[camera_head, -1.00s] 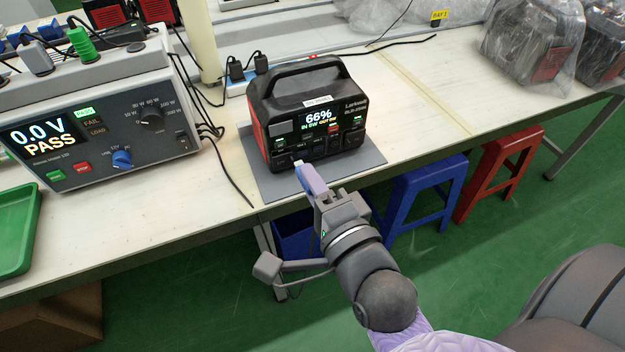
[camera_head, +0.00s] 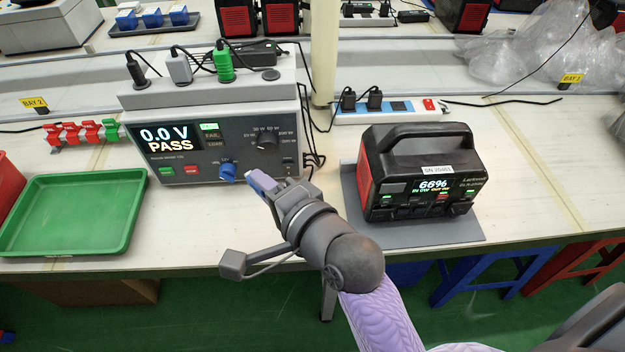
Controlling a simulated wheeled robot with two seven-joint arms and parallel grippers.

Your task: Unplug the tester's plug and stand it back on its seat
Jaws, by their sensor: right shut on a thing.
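My right gripper (camera_head: 280,192) comes in from the lower right and is shut on a small lavender plug (camera_head: 262,183). The plug is held tilted, its tip pointing up and left, in front of the tester's lower right front. The tester (camera_head: 215,148) is a grey box reading "0.0 V PASS", with a blue knob (camera_head: 228,172) close to the plug's tip in the picture. On the tester's top ledge stand a black plug (camera_head: 137,72), a grey plug (camera_head: 180,66) and a green plug (camera_head: 224,62). A dark round seat (camera_head: 271,75) there looks empty. My left gripper is out of view.
The black and red power station (camera_head: 425,170), showing 66%, sits on a grey mat (camera_head: 440,232) to the right. A green tray (camera_head: 75,212) lies at left. A power strip (camera_head: 390,110) and a pale post (camera_head: 322,50) stand behind. Black cables hang beside the tester.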

